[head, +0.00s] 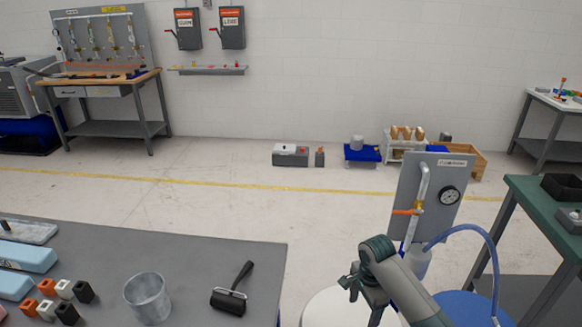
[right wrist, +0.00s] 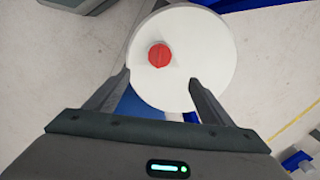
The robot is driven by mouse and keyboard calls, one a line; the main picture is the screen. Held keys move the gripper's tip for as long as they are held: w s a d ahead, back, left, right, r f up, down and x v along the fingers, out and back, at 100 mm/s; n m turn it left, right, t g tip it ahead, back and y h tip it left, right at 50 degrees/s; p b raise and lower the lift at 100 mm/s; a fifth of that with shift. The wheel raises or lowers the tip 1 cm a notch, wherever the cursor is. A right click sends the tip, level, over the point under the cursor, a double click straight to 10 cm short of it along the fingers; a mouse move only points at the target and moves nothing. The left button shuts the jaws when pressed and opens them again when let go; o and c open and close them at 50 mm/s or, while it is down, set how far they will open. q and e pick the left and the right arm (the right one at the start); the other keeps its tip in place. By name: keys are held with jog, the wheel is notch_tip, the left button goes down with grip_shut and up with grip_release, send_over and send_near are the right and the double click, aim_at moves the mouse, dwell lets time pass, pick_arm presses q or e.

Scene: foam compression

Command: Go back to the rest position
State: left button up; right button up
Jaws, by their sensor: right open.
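My right gripper (head: 362,290) hangs in the head view at the bottom, right of the grey table, with its arm coming in from the lower right. In the right wrist view its two fingers (right wrist: 160,84) are spread apart with nothing held between them. Beyond the fingers lies a round white top (right wrist: 205,45) with a red cap (right wrist: 159,55). I cannot tell whether the fingers touch it. A round white top (head: 325,308) also shows in the head view, partly hidden behind my arm. My left gripper is not in view.
The grey table (head: 225,252) holds a metal cup (head: 148,298), a black roller (head: 230,295) and small blocks. A gauge panel (head: 428,190) with a blue hose (head: 482,232) stands close behind my right arm. A green table (head: 535,205) is at right. Open floor lies beyond.

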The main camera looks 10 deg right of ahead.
jog(key=s+a+f+n+t, duration=0.1)
jog(key=s+a+f+n, duration=0.15)
jog(key=s, duration=0.25)
jog(key=s+a+f+n, duration=0.1)
jog(key=s+a+n, duration=0.1)
jog(key=s+n, duration=0.3)
jog(key=s+a+f+n+t, duration=0.1)
jog(key=s+a+f+n, duration=0.1)
jog(key=s, duration=0.4)
jog(key=s+r+n+t, duration=0.1)
jog(key=s+r+n, duration=0.25)
jog(key=s, duration=0.55)
jog(key=s+r+n+t, duration=0.1)
jog(key=s+r+n, duration=0.1)
jog(key=s+n, duration=0.5)
notch_tip(320, 180, down, 32)
jog(key=s+r+m+g+b, duration=0.1)
jog(key=s+g+b, duration=0.1)
jog(key=b, duration=0.2)
jog(key=s+d+f+b, duration=0.1)
jog(key=s+f+b, duration=0.1)
jog(key=s+f, duration=0.7)
jog(key=s+d+f+g+b, duration=0.1)
jog(key=s+d+f+b, duration=0.1)
jog(key=s+f, duration=0.7)
notch_tip(320, 180, down, 5)
jog(key=shift+s+d+f, duration=0.1)
jog(key=shift+s+d, duration=0.15)
jog(key=shift+s, duration=0.1)
